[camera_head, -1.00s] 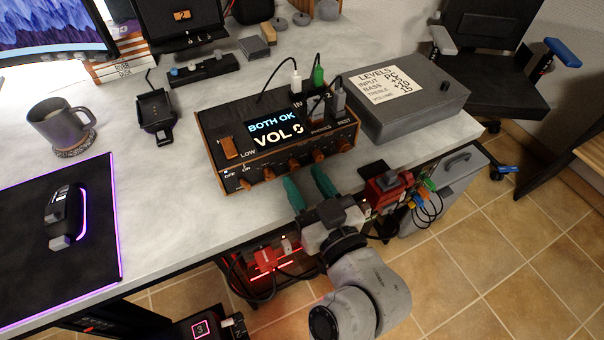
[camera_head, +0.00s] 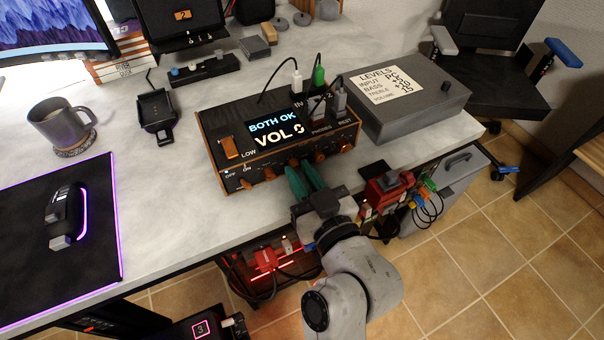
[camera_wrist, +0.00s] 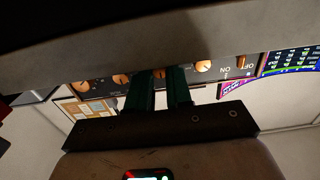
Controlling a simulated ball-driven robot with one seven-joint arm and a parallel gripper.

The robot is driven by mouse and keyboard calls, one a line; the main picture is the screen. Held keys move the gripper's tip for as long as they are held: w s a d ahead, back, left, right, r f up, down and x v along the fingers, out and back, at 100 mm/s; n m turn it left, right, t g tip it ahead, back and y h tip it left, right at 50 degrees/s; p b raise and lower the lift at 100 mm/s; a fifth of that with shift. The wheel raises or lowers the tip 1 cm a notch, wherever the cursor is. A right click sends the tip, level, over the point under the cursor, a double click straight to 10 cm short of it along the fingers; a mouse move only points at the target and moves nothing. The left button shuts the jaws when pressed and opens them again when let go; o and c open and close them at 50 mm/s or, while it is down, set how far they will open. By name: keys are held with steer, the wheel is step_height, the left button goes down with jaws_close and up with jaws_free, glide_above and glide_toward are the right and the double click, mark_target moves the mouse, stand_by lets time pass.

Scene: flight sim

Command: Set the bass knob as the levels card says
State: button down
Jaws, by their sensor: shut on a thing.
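The dark amp box (camera_head: 215,140) with wooden edges stands at the desk's front edge. Its screen reads "BOTH OK" and "VOL" with a figure like 0. A row of orange knobs lines its front face. My gripper (camera_head: 299,172) has its green fingers shut on one of the middle knobs, which shows between the fingertips in the wrist view (camera_wrist: 160,73). The knob labels are too small to read, so I cannot tell which knob this is. The white levels card (camera_head: 385,84) lies on a grey box; it says input PC, with plus figures for bass and treble that are hard to read.
Neighbouring knobs (camera_head: 269,174) and (camera_head: 320,156) sit close on both sides of the fingers. White and green plugs (camera_head: 318,75) with cables stand on the amp's top. The grey box (camera_head: 415,115) is close on the right. A mug (camera_head: 62,122) stands far left.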

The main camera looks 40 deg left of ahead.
stand_by(0.4)
steer(key=m+p, duration=0.2)
steer(key=m, duration=0.1)
steer(key=shift+r+m+p, duration=0.1)
steer(key=shift+m+p, duration=0.2)
steer(key=shift+m, duration=0.1)
steer(key=shift+m+p, duration=1)
steer(key=shift+m, duration=0.9)
steer(key=c, duration=1)
jaws_free()
steer(key=shift+c, duration=0.2)
steer(key=v, duration=1)
steer(key=shift+d+b, duration=0.4)
steer(key=shift+b, duration=0.05)
steer(key=shift+s, duration=0.1)
